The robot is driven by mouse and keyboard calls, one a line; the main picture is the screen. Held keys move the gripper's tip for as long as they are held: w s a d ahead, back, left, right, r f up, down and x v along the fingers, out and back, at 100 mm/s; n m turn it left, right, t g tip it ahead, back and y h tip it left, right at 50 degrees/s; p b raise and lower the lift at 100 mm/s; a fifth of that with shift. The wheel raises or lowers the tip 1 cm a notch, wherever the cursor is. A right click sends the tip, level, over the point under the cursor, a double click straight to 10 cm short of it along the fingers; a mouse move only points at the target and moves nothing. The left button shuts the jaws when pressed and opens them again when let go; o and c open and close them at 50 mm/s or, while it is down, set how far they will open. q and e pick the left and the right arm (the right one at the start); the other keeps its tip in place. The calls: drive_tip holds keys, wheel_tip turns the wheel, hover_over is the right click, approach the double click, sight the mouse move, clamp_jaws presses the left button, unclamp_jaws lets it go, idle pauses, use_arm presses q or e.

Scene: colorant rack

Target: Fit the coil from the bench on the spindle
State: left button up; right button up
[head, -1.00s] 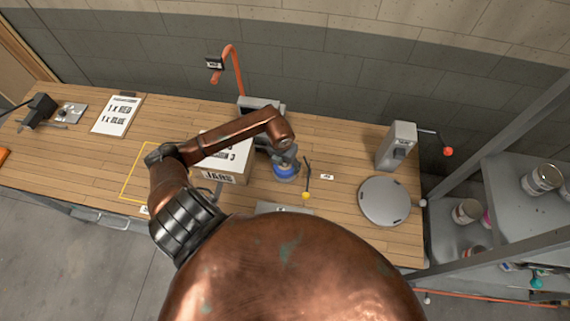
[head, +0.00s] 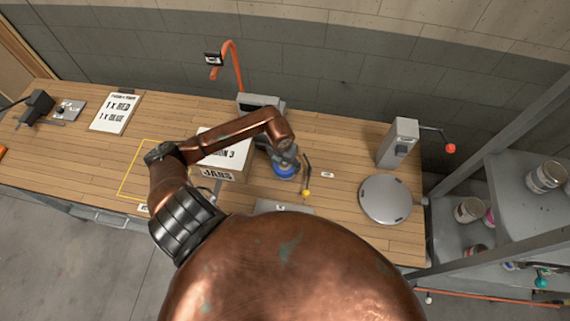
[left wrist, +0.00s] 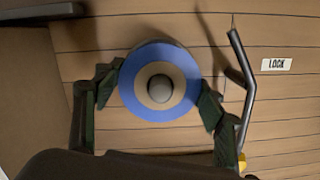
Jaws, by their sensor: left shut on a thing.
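The coil, a blue ring with a tan inner band (left wrist: 135,98), is in the middle of the left wrist view. It also shows as a blue disc in the head view (head: 285,172), under my left gripper (head: 287,158). My left gripper (left wrist: 157,95) is shut on the coil, one finger on each side of its rim. A rounded grey post, which looks like the spindle (left wrist: 159,88), shows in the coil's central hole, with the coil around it. How far down the coil sits cannot be told. My right gripper is not in view.
A bent lever with a yellow knob (head: 306,191) stands close right of the coil, beside a LOCK label (left wrist: 276,64). A round grey plate (head: 385,200) and a grey dispenser (head: 398,145) stand farther right.

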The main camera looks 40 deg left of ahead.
use_arm(q)
drive_tip(key=o, duration=1.3)
drive_tip(key=shift+o, duration=0.2)
wheel_tip(320, 180, up, 12)
drive_tip(key=s, duration=0.1)
drive_tip(key=shift+s+d, duration=0.15)
drive_tip(key=shift+s, duration=0.05)
